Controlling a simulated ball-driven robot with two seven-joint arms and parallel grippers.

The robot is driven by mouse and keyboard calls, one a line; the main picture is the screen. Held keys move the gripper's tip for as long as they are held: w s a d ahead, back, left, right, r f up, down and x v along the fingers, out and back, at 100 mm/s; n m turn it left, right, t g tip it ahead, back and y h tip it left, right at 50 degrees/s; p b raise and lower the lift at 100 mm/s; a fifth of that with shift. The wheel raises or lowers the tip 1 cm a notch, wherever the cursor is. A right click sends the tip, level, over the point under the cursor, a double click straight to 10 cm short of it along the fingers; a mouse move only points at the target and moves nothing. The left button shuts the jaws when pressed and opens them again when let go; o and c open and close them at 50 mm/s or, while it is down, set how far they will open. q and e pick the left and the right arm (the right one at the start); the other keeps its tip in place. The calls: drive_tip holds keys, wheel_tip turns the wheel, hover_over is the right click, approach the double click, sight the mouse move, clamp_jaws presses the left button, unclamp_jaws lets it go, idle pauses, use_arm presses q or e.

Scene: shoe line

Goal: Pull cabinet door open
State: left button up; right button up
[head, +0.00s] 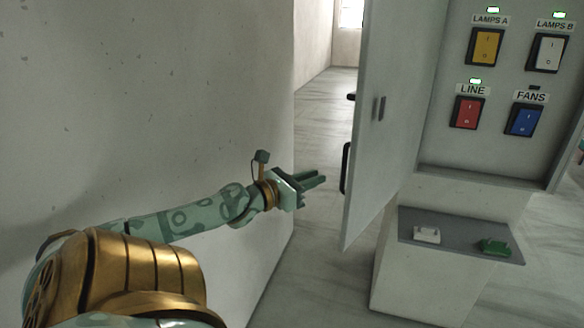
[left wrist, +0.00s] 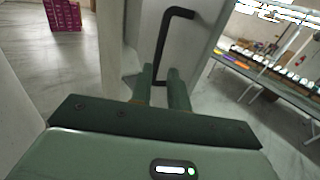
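The grey cabinet door (head: 385,120) stands swung open, seen nearly edge-on in the head view. Its black bar handle (head: 345,168) is on the door's outer face, and the handle also shows in the left wrist view (left wrist: 163,36). My left gripper (head: 325,180) is just left of the handle in the head view, apart from it. In the left wrist view its two fingers (left wrist: 160,72) are parted by a narrow gap, with the handle's lower end showing between them. No grip on the handle is visible. The open cabinet (head: 455,165) is to the right. My right gripper is not in view.
Inside are orange (head: 485,47), white (head: 546,53), red (head: 466,112) and blue (head: 524,120) switches; only the FANS lamp is dark. A grey ledge (head: 460,245) below holds a white and a green piece. A wall (head: 150,100) stands close to my left arm.

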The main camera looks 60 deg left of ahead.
use_arm(q)
drive_tip(key=s, duration=0.5)
drive_tip(key=shift+s, duration=0.25)
